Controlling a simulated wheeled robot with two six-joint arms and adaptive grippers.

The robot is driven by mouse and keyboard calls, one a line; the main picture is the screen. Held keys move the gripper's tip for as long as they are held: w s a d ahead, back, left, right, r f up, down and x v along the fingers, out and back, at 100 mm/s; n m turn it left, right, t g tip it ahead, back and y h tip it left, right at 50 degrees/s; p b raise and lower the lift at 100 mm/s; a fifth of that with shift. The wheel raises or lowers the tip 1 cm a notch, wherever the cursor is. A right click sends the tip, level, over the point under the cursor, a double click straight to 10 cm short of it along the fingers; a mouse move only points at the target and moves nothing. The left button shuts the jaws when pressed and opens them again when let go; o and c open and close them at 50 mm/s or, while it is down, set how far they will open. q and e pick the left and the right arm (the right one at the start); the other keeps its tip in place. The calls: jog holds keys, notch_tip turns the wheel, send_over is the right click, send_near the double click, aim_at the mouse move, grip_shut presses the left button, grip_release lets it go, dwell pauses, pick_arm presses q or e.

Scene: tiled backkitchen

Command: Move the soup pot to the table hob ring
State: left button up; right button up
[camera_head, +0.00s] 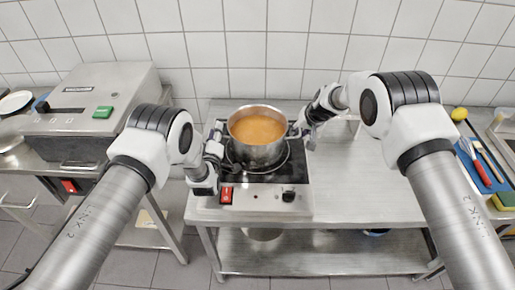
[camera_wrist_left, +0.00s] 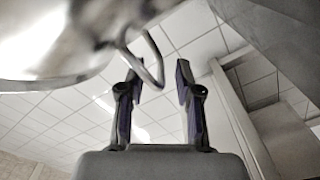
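The steel soup pot (camera_head: 258,153), full of orange soup, is upright over the ring (camera_head: 287,160) of the black-topped table hob (camera_head: 297,178). The ring's front edge shows around the pot's base; whether the pot rests fully on it is hard to tell. My left gripper (camera_head: 215,140) is at the pot's left side. In the left wrist view its fingers (camera_wrist_left: 158,82) are open, with the wire loop handle (camera_wrist_left: 152,66) between them, and the pot (camera_wrist_left: 50,45) is blurred at upper left. My right gripper (camera_head: 306,134) is close beside the pot's right handle; its fingers are too small to read.
The hob has a red switch (camera_head: 226,195) and a black knob (camera_head: 288,196). The steel table (camera_head: 365,190) is clear to the right. A grey appliance (camera_head: 95,105) stands at left. A blue board (camera_head: 484,165) with utensils lies at far right. A tiled wall closes the back.

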pick_arm(q)
jog(key=s, duration=1)
jog(key=shift+s, duration=0.3)
pick_arm(e)
jog(key=shift+r, duration=0.1)
pick_arm(q)
jog(key=shift+s, duration=0.1)
pick_arm(e)
jog(key=v, duration=1.2)
